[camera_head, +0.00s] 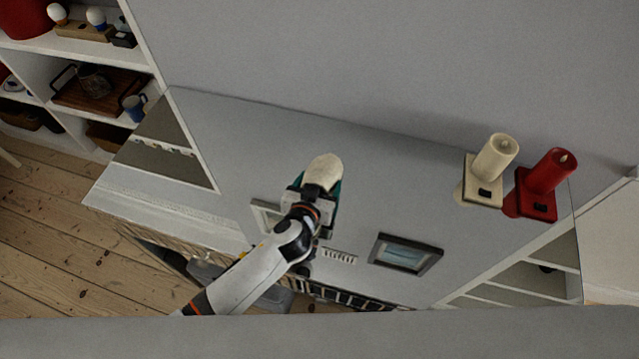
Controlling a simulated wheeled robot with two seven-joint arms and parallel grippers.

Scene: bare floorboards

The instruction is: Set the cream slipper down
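The cream slipper (323,169) is at the end of my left arm, over the grey surface (370,160) in the middle of the view. Its rounded pale end points up the picture, and teal shows along its side. My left gripper (318,190) is shut on the slipper; the wrist and gripper body hide its lower part and the fingertips. I cannot tell whether the slipper touches the surface. My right gripper is not in view.
A cream candle (495,157) and a red candle (551,171) on holders stand at the right. Shelves (75,50) with household items are at upper left.

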